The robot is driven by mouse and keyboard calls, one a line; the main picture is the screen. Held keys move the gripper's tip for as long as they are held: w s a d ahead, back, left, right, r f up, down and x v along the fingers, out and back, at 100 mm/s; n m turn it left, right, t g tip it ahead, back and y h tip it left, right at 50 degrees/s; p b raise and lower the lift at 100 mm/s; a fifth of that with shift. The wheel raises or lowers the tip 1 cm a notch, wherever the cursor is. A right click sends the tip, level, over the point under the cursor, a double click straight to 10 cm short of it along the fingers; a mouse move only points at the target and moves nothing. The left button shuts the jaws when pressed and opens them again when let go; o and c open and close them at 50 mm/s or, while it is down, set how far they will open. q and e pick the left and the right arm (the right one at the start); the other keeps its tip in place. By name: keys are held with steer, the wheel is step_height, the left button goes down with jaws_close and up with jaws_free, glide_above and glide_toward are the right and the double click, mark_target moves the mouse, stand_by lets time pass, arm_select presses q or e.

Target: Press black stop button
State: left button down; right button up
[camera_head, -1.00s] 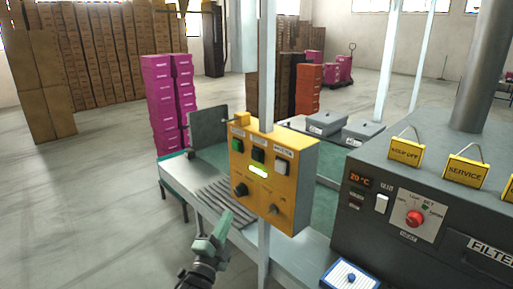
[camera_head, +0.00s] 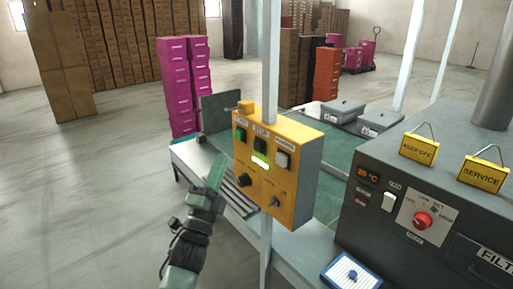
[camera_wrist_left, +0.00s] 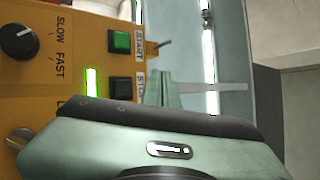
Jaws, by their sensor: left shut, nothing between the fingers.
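A yellow control box (camera_head: 283,190) is mounted on a post at the edge of the conveyor. The black stop button (camera_head: 260,146) is in its upper row, between a green start button (camera_head: 240,135) and a white button (camera_head: 282,160). In the left wrist view the black stop button (camera_wrist_left: 121,88) sits beside the STOP label, below the green start button (camera_wrist_left: 120,42). My left gripper (camera_head: 217,166) is shut and empty, just left of the box and apart from the buttons. Its fingers (camera_wrist_left: 165,88) show right of the stop button in the wrist view. My right gripper is out of view.
The box also has a lit green indicator (camera_head: 261,162) and dark knobs (camera_head: 243,181). A grey machine (camera_head: 390,235) with a red knob (camera_head: 423,220) stands at the right. Open floor lies to the left.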

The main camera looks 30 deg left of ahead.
arm_select(q)
steer(key=b, duration=0.2)
glide_toward(254, 141)
step_height(254, 141, up, 3)
steer(key=w+a, duration=0.2)
steer(key=shift+w+d, duration=0.15)
steer(key=shift+w, duration=0.6)
steer(key=shift+w+b, duration=0.2)
steer(key=shift+b, duration=0.1)
stand_by(1.0)
steer(key=shift+w+d, duration=0.15)
steer(key=shift+w, duration=0.05)
steer(key=shift+w+d+b, duration=0.2)
steer(key=shift+w+b, duration=0.1)
steer(key=shift+w, duration=0.2)
stand_by(0.8)
steer(key=shift+s, duration=0.15)
steer(key=shift+s+a+p, duration=0.35)
steer(key=shift+s, duration=0.4)
